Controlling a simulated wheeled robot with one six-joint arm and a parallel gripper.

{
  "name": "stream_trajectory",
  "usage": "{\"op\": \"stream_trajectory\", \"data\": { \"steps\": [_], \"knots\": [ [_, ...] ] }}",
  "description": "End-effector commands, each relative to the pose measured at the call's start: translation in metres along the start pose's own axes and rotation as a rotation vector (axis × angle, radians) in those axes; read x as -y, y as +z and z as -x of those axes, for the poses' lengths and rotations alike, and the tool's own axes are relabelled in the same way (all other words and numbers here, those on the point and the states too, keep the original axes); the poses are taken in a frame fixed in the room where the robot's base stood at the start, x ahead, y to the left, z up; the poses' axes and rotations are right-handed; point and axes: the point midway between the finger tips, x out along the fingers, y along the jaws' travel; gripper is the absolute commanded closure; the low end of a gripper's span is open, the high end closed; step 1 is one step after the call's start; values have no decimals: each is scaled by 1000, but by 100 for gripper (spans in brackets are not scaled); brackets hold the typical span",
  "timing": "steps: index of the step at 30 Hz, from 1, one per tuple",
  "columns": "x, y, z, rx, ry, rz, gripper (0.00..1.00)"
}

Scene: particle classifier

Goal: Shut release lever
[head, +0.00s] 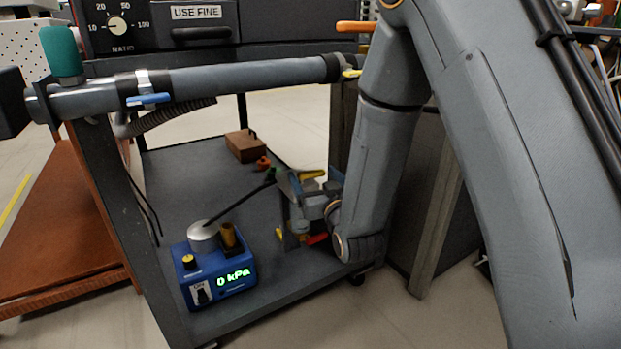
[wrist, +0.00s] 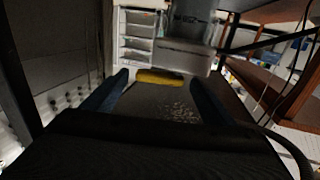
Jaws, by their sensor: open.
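My gripper (wrist: 158,82) is open, with its two dark blue fingers spread apart in the wrist view. A yellow bar-like piece (wrist: 160,76) shows between and just beyond the fingertips; I cannot tell whether they touch it. In the head view a yellow lever-like piece (head: 313,174) and a red one (head: 317,239) show beside my wrist, partly hidden by my arm. A blue lever (head: 148,99) sits on the grey pipe (head: 220,83). A small yellow lever (head: 350,73) is at the pipe's right end. None is labelled as the release lever.
A blue gauge box (head: 218,277) reading 0 kPa stands on the cart's lower shelf (head: 185,170). A brown block (head: 246,146) lies farther back. The cart's front post and the pipe bound the space. The shelf's middle left is clear.

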Motion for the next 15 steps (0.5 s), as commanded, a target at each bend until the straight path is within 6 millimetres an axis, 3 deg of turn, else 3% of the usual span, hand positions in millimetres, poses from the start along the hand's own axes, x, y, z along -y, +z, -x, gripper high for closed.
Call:
{"op": "stream_trajectory", "data": {
  "steps": [6,15],
  "knots": [
    [0,1,-21,0,0,0,21],
    [0,0,-24,1,0,0,21]
  ]
}}
